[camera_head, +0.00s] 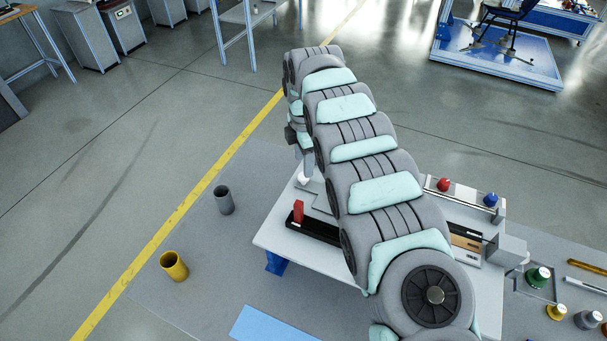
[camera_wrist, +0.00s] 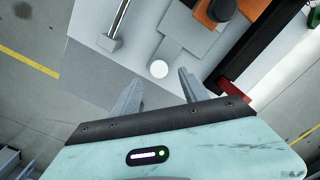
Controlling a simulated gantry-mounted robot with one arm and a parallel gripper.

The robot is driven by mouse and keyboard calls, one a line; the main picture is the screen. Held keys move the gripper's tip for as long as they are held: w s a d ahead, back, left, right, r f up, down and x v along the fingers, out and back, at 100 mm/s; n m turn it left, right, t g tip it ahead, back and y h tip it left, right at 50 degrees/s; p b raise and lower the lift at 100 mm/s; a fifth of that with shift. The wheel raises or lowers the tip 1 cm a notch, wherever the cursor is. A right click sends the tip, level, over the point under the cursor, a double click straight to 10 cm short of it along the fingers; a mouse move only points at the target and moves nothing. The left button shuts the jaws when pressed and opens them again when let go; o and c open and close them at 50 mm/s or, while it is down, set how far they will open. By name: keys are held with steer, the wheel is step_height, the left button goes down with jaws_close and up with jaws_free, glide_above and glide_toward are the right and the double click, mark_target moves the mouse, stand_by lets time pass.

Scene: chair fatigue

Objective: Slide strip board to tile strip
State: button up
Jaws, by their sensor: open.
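In the wrist view my gripper (camera_wrist: 158,88) is open, with its two grey fingers apart and nothing between them. A white round disc (camera_wrist: 158,69) lies just beyond the fingertips, on or beside a grey stepped plate (camera_wrist: 188,42). A black rail (camera_wrist: 262,55) runs diagonally to the right of the fingers, with a red piece (camera_wrist: 238,91) near its lower end. In the head view the black rail (camera_head: 320,229) carries an upright red block (camera_head: 298,211) at its left end. My arm hides the rail's middle. I cannot tell which part is the strip board or tile strip.
The white table (camera_head: 282,238) has a unit with red (camera_head: 444,184) and blue (camera_head: 490,199) knobs at right. An orange block (camera_wrist: 222,12) with a black top is near the rail. A grey cup (camera_head: 224,200) and yellow cup (camera_head: 174,266) stand left of the table.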

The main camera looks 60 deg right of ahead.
step_height(320, 180, down, 7)
steer(key=shift+r+p, duration=0.1)
steer(key=shift+p, duration=0.35)
steer(key=shift+c, duration=0.2)
jaws_close()
stand_by(1.0)
